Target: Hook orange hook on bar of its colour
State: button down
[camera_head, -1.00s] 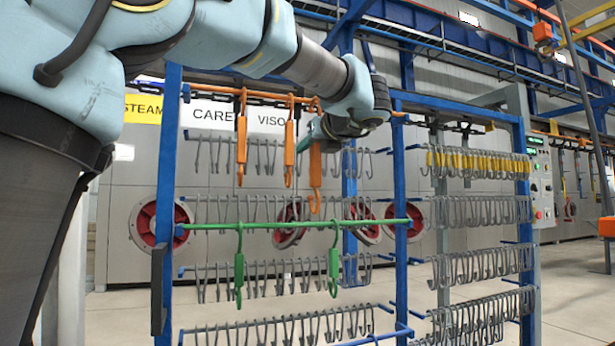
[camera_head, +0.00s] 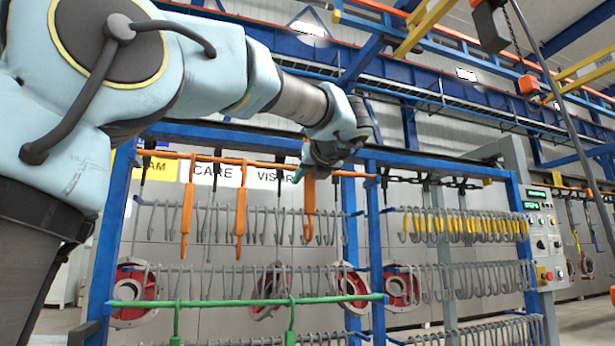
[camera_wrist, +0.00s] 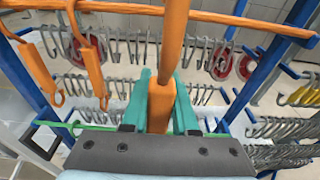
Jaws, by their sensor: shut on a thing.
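The orange bar (camera_head: 270,165) runs across the upper part of the blue rack. Two orange hooks, one (camera_head: 187,208) at the left and one (camera_head: 240,222) in the middle, hang from it. My gripper (camera_head: 311,165) is at the bar's right part, shut on a third orange hook (camera_head: 309,205). In the wrist view the teal fingers of my gripper (camera_wrist: 160,88) close on the body of this held hook (camera_wrist: 161,108). Its shaft rises in front of the orange bar (camera_wrist: 120,8). Its top is out of that view, so I cannot tell whether it rests on the bar.
A green bar (camera_head: 245,301) with green hooks is lower on the rack. Rows of grey hooks (camera_head: 210,280) hang behind. Yellow hooks (camera_head: 465,228) are at the right. A blue rack post (camera_head: 374,250) stands right of the held hook. A control panel (camera_head: 542,240) is farther right.

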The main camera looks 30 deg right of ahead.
jog(key=f+p+x, duration=0.1)
jog(key=x, duration=1.3)
jog(key=shift+p, duration=0.35)
dwell(0.6)
jog(key=shift+s+f, duration=0.1)
jog(key=c, duration=0.6)
grip_release()
jog(key=shift+s, duration=0.1)
jog(key=b+v, duration=0.1)
jog(key=v, duration=0.9)
jog(key=shift+s, duration=0.3)
